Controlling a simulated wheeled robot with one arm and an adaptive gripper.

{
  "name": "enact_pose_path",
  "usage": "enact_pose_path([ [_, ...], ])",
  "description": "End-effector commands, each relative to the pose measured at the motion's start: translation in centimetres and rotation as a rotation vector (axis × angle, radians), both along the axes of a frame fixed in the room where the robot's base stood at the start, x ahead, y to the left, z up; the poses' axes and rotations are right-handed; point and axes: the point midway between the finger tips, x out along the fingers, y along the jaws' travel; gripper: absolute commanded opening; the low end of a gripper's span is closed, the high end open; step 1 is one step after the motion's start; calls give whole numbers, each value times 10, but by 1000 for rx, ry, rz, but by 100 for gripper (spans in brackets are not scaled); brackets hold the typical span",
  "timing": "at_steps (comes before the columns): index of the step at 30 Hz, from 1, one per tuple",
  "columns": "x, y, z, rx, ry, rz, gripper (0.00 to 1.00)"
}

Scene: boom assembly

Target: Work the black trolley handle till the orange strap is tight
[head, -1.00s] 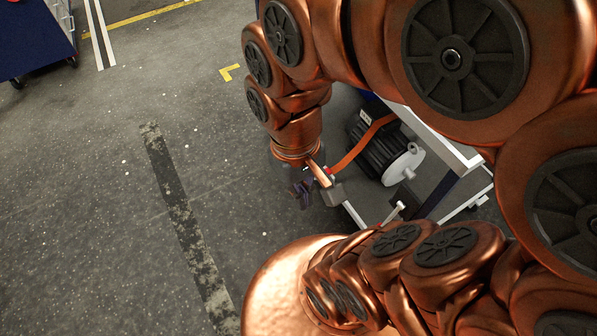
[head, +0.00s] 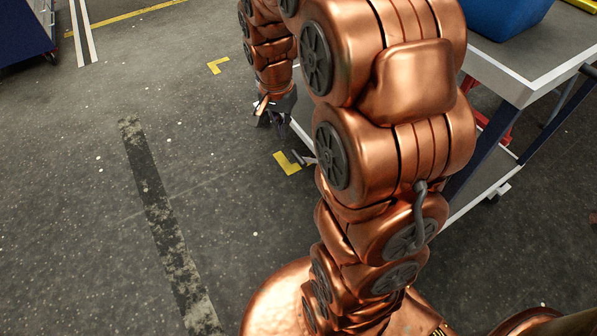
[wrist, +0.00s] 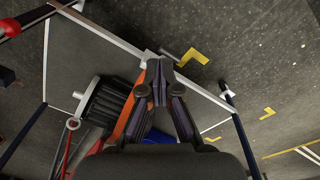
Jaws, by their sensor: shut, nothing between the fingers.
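The orange strap (wrist: 136,118) shows in the wrist view. It runs up beside a black ribbed cylinder to the trolley frame's white edge, left of my gripper. A short dark rod (wrist: 168,54) sticks out at that edge, just beyond my fingertips; it may be the black handle, but I cannot tell. My gripper (wrist: 158,82) is shut and empty, its fingertips close to the strap's upper end. I cannot tell whether they touch. In the head view my gripper (head: 273,113) is low by the trolley's far side; my arm hides the strap there.
The black ribbed cylinder (wrist: 106,103) sits on the trolley's lower level. The trolley (head: 520,75) stands right of my arm with a blue container (head: 503,12) on top. A dark blue cabinet (head: 22,35) is far left. The floor between is clear.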

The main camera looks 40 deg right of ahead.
Motion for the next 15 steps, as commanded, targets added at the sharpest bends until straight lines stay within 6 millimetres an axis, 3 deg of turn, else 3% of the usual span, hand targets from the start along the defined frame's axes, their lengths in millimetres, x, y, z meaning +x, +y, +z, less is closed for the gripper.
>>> enact_pose_path([
  [1, 9, -10, -36, -3, -1, -50, 0],
  [6, 40, -44, -98, -22, -33, -222, 0],
  [10, 56, -64, -134, -31, -53, -325, 0],
  [15, 68, -81, -157, -40, -71, -404, 0],
])
